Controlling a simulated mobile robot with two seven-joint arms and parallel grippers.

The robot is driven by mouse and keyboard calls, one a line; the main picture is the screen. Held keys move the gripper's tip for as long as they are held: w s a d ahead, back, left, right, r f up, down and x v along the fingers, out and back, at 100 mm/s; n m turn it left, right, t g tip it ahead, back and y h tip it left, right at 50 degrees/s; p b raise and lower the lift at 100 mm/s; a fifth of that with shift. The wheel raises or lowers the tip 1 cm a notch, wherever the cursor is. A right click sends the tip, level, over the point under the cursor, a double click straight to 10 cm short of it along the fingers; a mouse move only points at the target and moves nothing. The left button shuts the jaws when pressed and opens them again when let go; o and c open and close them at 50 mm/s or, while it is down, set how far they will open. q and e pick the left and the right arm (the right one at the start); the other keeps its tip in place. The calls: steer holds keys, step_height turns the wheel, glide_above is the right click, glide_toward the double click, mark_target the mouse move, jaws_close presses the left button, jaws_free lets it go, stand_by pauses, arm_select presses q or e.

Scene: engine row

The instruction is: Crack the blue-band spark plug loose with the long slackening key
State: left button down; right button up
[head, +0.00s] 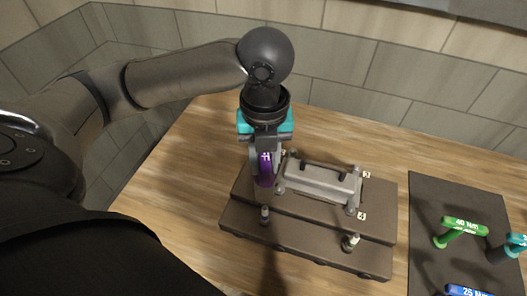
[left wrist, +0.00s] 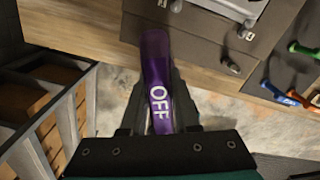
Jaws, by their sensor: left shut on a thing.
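The long slackening key is purple with "OFF" on its handle (left wrist: 158,100). My left gripper (left wrist: 160,108) is shut on it. In the head view the key (head: 265,172) hangs below my left gripper (head: 262,155) at the left part of the dark engine block (head: 310,240). Whether its lower end touches the block or a plug is unclear. Two spark plugs stand along the block's near side, one at left (head: 265,214) and one at right (head: 351,242). No blue band can be made out on either. My right gripper is out of view.
A grey cover with raised handles (head: 322,180) lies on the block. A dark mat (head: 430,215) at right carries a green "40 Nm" key (head: 462,228), a blue "25 Nm" key (head: 467,291) and a teal tool (head: 508,250). Wooden bench (head: 170,220) is clear left of the block.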

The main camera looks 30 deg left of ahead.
arm_select(q)
steer(key=shift+w+d+r, duration=0.1)
steer(key=shift+d+r, duration=0.05)
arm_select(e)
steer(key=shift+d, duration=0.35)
arm_select(q)
steer(key=b, duration=0.2)
glide_above(265, 207)
steer(key=shift+f, duration=2.35)
steer(key=shift+f+b, duration=1.8)
steer(key=shift+f, duration=2.05)
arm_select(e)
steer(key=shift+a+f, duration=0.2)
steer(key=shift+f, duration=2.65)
arm_select(q)
steer(key=shift+f+p, duration=0.25)
steer(key=shift+p, duration=0.1)
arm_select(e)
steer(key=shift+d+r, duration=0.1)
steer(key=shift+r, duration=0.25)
arm_select(q)
steer(key=shift+s+d+p, duration=0.1)
steer(key=shift+s+p, duration=0.15)
steer(key=shift+p, duration=0.3)
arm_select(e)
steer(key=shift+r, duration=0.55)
arm_select(q)
steer(key=shift+r, duration=0.1)
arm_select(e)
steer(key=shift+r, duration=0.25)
